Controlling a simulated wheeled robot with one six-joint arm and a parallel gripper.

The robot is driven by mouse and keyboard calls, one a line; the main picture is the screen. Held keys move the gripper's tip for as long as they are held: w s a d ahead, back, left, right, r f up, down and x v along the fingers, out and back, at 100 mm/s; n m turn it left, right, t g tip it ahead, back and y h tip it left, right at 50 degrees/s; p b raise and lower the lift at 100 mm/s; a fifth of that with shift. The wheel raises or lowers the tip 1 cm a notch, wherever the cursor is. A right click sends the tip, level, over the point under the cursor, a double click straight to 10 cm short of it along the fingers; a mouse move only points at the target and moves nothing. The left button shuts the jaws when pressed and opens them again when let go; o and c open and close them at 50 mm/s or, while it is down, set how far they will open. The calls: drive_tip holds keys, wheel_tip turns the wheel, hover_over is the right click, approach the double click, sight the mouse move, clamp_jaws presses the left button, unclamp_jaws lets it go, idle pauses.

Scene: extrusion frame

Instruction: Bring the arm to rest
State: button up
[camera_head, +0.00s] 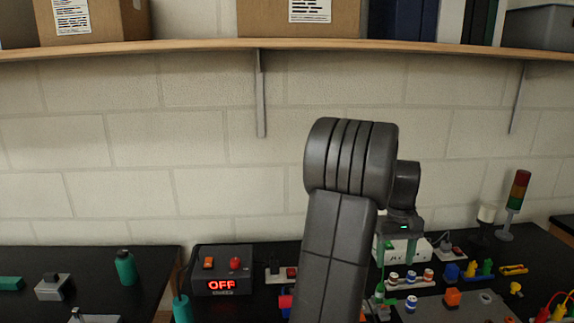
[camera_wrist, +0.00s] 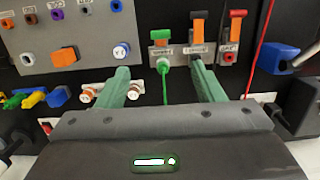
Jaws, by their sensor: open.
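My gripper (camera_head: 398,258) is at the right of my grey arm in the head view, pointing down over the black bench. In the wrist view its two green fingers (camera_wrist: 160,72) are spread apart with nothing held between them. A green plug (camera_wrist: 163,64) with a green wire sits in a grey block beyond the gap between the fingers. I cannot tell how far the fingertips are above the bench. My forearm hides the middle of the bench in the head view.
A control box (camera_head: 222,270) reading OFF stands left of my arm. A grey panel (camera_wrist: 75,52) with coloured parts lies nearby. A red wire (camera_wrist: 262,45) runs at right. A signal tower (camera_head: 515,200) stands at back right. A shelf (camera_head: 200,46) with boxes spans above.

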drive_tip(key=w+g, duration=0.1)
drive_tip(key=w+f+g+p, duration=0.1)
drive_tip(key=g, duration=0.1)
drive_tip(key=w+f+g+p, duration=0.1)
drive_tip(key=w, duration=0.1)
drive_tip(key=shift+a+f+h, duration=0.15)
drive_tip(key=shift+a+h, duration=0.15)
drive_tip(key=shift+a, duration=0.05)
idle(0.4)
drive_tip(key=shift+s+a, duration=0.1)
